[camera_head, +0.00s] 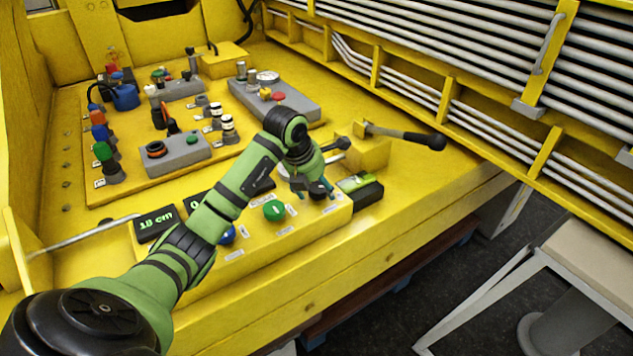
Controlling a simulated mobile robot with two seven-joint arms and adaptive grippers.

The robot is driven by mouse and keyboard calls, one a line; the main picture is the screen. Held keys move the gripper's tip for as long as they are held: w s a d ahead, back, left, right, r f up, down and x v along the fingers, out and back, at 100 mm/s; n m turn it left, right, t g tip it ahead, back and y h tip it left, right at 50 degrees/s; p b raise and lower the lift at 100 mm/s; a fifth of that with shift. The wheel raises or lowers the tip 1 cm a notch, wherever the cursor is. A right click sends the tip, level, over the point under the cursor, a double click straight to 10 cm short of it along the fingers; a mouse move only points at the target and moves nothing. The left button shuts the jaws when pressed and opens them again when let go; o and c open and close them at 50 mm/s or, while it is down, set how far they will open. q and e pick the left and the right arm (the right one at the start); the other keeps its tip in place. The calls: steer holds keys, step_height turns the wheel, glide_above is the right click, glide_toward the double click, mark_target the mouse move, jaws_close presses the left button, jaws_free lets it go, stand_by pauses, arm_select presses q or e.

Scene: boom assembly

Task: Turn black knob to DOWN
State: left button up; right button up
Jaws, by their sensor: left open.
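The black knob (317,190) sits at the right end of the yellow control box (290,241), to the right of a green knob (274,210). My left arm reaches across from the lower left. My left gripper (314,184) is open and points down at the black knob, with its fingers close around or beside it. I cannot tell whether they touch it. The gripper partly covers the knob, and the knob's pointer and label are too small to read. My right gripper is not in view.
A blue knob (227,235) is partly hidden by my left arm. A display reading "18 cm" (155,223) is at left. A green-screened black device (360,188) stands just right of the knob. A black-handled lever (410,137) sticks out behind it. Grey button panels stand farther back.

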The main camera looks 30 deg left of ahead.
arm_select(q)
steer(key=shift+f, duration=0.15)
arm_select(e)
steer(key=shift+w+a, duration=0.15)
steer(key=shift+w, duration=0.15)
arm_select(q)
steer(key=c, duration=1.1)
steer(key=shift+c, duration=0.2)
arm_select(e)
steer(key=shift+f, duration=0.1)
arm_select(q)
steer(key=shift+a+m+h+b, duration=0.15)
steer(key=shift+m+h+b, duration=0.25)
steer(key=shift+m+b, duration=0.75)
steer(key=shift+w+m+h+b, duration=0.1)
steer(key=shift+m+h+b, duration=0.4)
steer(key=shift+m+b, duration=0.55)
steer(key=m+g+h+b, duration=0.1)
steer(key=m, duration=0.2)
steer(key=shift+w+m, duration=0.1)
steer(key=shift+m, duration=0.3)
steer(key=shift+w+m+g+h+b, duration=0.1)
steer(key=shift+m+g+h+b, duration=0.5)
steer(key=shift+m, duration=1.3)
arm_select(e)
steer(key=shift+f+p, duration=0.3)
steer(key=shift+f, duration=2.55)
arm_select(q)
steer(key=shift+g, duration=0.3)
